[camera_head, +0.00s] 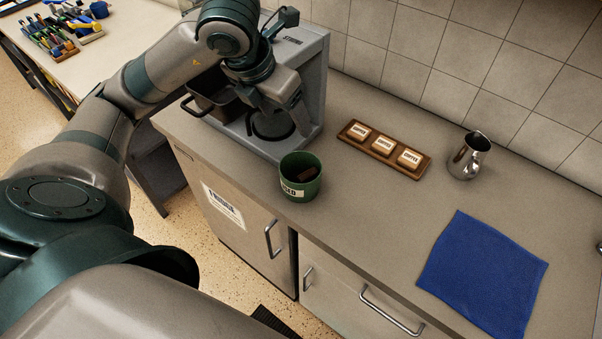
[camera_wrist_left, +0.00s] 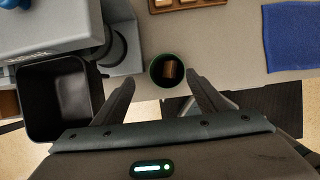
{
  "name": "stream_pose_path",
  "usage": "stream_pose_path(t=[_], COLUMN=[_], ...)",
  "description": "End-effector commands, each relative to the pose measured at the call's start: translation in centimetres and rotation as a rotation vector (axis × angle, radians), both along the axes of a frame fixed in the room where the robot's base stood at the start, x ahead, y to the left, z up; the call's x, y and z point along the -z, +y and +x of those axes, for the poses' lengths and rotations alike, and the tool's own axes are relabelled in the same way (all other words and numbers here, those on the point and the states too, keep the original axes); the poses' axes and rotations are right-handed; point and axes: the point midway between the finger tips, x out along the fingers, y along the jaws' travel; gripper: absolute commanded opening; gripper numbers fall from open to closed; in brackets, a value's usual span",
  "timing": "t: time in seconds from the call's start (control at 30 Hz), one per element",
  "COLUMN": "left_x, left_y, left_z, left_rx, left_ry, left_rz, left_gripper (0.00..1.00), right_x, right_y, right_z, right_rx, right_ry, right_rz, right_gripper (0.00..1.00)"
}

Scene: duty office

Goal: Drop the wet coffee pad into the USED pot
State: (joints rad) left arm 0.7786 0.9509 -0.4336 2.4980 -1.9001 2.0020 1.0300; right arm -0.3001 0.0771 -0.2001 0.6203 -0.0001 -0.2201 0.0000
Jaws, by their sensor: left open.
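The green pot (camera_head: 291,187) stands on the counter in front of the coffee machine, with a partly visible white label. A brown piece (camera_head: 306,174), apparently the coffee pad, lies inside the pot, below its rim. In the left wrist view, the pot (camera_wrist_left: 154,79) and the brown piece (camera_wrist_left: 170,70) show just beyond my fingertips. My left gripper (camera_head: 280,104) is open, with nothing between its fingers, and hangs in front of the machine, above the counter. Its two spread fingers (camera_wrist_left: 160,88) show in the wrist view. My right gripper is not in view.
The grey coffee machine (camera_head: 312,72) has a black open container (camera_head: 205,106) at its left side. A wooden tray (camera_head: 347,136) of square coffee packs, a metal jug (camera_head: 467,160) and a blue cloth (camera_head: 482,272) are on the counter. The counter between tray and cloth is clear.

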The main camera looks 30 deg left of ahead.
Motion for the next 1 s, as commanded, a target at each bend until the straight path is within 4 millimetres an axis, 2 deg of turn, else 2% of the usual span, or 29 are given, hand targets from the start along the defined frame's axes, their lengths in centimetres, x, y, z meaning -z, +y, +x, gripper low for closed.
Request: stream_pose_path(t=[0.03, 0.4, 1.0], left_x=[0.0, -1.3, -6.5], left_y=[0.0, 0.2, 0.3], left_z=[0.0, -0.9, -2.8], left_rx=[0.001, -0.005, -0.005], left_ry=[-0.005, -0.002, -0.001], left_rz=[0.001, 0.003, 0.002], left_gripper=[0.66, 0.66, 0.66], right_x=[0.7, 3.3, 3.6], right_y=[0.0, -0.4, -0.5], right_z=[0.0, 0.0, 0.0], right_rx=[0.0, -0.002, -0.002], right_ry=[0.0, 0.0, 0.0], right_rz=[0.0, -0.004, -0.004], right_gripper=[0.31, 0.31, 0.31])
